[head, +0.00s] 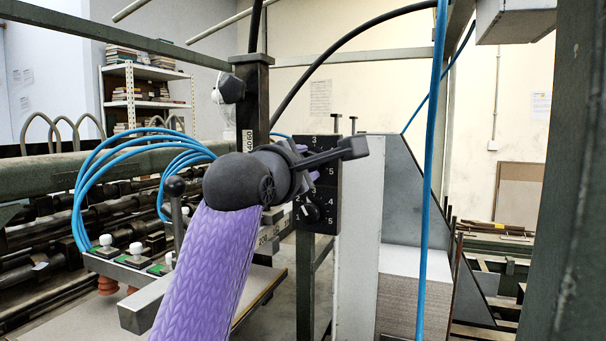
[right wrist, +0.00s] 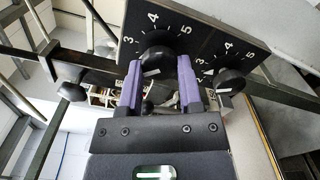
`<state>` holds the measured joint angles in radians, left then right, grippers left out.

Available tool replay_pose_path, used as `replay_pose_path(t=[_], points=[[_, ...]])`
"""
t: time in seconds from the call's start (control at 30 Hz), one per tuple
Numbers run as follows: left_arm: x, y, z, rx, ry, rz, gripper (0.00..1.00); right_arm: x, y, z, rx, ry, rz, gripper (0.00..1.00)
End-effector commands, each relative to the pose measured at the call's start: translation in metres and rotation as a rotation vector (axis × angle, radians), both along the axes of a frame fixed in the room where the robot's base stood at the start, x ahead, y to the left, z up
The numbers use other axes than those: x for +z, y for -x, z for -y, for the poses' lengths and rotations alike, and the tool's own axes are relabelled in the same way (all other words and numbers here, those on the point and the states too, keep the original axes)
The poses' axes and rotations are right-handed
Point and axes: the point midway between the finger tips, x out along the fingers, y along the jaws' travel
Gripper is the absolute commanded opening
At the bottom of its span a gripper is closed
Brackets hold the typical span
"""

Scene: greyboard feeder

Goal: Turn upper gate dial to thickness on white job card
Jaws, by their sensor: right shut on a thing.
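My right gripper (head: 307,163) reaches the black dial panel (head: 325,224) in the head view. In the right wrist view its purple fingers (right wrist: 160,68) are shut on the upper gate dial (right wrist: 158,52), one on each side of the black knob. A white mark shows low on that knob, but I cannot tell its exact reading. Numbers 3, 4 and 5 show around it. The lower dial (head: 311,212) is free, with its white mark to the left between 1 and 2; it also shows in the right wrist view (right wrist: 229,81). I cannot make out the white job card. My left gripper is not in view.
A dark post (head: 252,105) with a black knob (head: 231,88) stands left of the panel. Blue hoses (head: 90,190) loop at the left, and another blue hose (head: 433,150) hangs at the right. A stack of grey board (head: 413,295) stands right of the panel.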

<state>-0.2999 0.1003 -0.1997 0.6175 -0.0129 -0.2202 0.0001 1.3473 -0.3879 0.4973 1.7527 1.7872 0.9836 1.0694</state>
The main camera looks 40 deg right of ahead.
Motion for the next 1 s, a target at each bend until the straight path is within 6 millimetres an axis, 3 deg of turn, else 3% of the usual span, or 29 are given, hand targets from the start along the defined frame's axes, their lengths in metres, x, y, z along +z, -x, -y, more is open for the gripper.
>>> replay_pose_path(t=[0.4,0.97,1.0], points=[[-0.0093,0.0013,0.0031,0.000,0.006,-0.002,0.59,-0.0005,-0.0003,-0.0001,0.000,-0.085,0.161,0.00],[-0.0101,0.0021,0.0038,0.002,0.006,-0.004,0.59,-0.0001,-0.0001,0.0002,-0.001,-0.098,0.186,0.00],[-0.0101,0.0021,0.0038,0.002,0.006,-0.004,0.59,-0.0001,-0.0001,0.0002,-0.001,-0.098,0.186,0.47]])
